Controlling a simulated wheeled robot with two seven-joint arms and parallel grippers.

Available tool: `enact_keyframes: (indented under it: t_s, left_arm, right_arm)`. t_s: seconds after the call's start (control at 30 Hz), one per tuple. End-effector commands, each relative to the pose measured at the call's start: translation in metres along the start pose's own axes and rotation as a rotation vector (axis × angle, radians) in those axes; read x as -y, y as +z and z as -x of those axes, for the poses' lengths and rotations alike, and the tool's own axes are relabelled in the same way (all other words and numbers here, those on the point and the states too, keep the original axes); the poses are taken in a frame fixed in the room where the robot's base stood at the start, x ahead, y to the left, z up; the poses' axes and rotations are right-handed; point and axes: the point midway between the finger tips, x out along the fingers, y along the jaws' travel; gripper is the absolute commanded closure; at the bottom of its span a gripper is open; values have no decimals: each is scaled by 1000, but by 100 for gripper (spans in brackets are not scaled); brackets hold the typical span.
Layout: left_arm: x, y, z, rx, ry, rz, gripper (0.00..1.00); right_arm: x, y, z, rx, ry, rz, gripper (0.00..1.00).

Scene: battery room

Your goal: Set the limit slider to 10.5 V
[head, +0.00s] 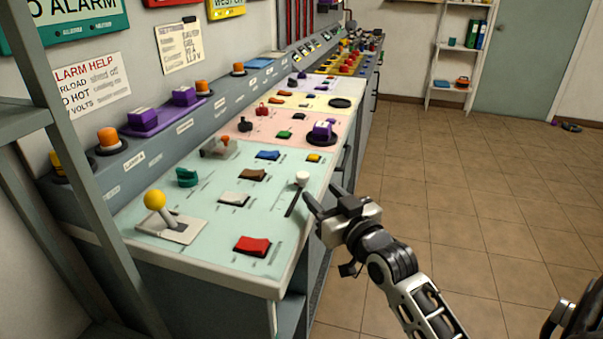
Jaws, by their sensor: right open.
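A slider with a white knob (303,178) stands on the pale green panel (215,222), near its right edge. Its dark slot (292,205) runs from the knob toward the near side, so the knob is at the far end. Small print beside the slot is too small to read. My right gripper (319,190) is open and empty at the panel's right edge, just right of the slider. Its fingers point toward the knob and look apart from it; the exact gap is hard to tell. My left gripper is out of view.
A yellow-ball lever (155,200), a red rocker switch (252,246), a white rocker (233,199) and a yellow button (314,157) share the panel. Pink, yellow and purple panels continue behind. A grey metal post (75,150) stands at left. Tiled floor (450,190) at right is mostly clear.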

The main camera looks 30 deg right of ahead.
Motion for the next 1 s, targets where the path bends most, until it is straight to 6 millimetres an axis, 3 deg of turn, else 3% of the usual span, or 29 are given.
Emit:
enact_keyframes:
  t_s: [0.2,0.4,0.6,0.87,1.0]
  left_arm:
    - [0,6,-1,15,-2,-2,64]
    - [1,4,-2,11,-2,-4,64]
    - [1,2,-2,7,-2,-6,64]
    - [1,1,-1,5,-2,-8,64]
    - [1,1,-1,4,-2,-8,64]
  right_arm:
    - [0,-1,-49,-1,0,0,54]
    - [0,0,-78,1,0,1,54]
    - [0,0,-90,1,0,2,54]
    - [0,1,-91,1,0,2,54]
    - [0,1,-91,1,0,1,90]
